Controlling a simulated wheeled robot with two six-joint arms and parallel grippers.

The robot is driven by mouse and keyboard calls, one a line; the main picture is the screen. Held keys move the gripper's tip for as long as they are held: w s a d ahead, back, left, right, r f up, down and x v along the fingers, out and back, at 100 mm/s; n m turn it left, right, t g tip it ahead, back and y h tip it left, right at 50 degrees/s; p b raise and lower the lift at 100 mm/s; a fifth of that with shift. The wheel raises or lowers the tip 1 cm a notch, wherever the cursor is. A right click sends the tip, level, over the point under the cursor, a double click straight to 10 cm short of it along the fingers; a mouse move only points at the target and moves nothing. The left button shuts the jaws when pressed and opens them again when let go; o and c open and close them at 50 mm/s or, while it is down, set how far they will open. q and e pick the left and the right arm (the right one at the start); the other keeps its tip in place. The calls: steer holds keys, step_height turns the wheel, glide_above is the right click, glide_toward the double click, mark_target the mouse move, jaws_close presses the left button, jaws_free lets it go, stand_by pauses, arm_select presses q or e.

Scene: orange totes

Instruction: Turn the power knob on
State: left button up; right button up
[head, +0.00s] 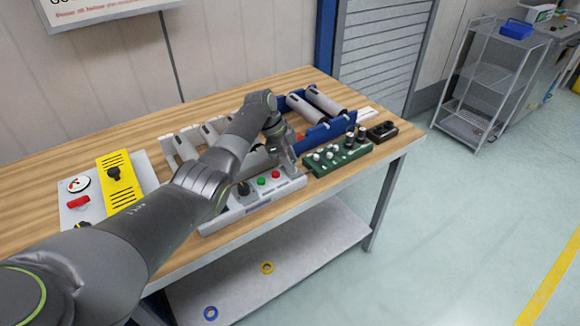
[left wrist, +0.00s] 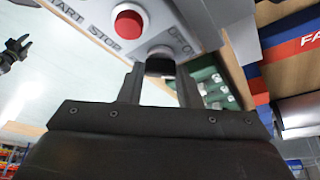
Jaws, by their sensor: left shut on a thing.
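The grey control panel (head: 240,208) lies near the front edge of the table. It has a green button (head: 261,182) and a red button (head: 275,175), which also shows in the left wrist view (left wrist: 129,22) beside the word STOP. My left gripper (head: 289,166) is at the panel's right end, pointing down. In the left wrist view its fingers (left wrist: 160,72) are shut on a round black knob (left wrist: 160,57) just past the red button. Printing beside the knob is partly cut off, and its turned position cannot be read. My right gripper is not in view in the head view.
A green board (head: 338,160) with several knobs is close to the right of the gripper, with a black block (head: 382,131) beyond it. Blue racks with grey cylinders (head: 322,100) stand behind. A yellow plate (head: 121,181) is at the left.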

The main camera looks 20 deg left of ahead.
arm_select(q)
steer(key=shift+m+b, duration=0.3)
stand_by(0.4)
steer(key=o, duration=1)
steer(key=b+v, duration=0.1)
steer(key=v, duration=0.4)
steer(key=b+v, duration=0.1)
steer(key=v, duration=1.1)
steer(key=shift+w+r+b, duration=0.25)
steer(key=shift+w+b, duration=0.05)
steer(key=shift+b, duration=0.1)
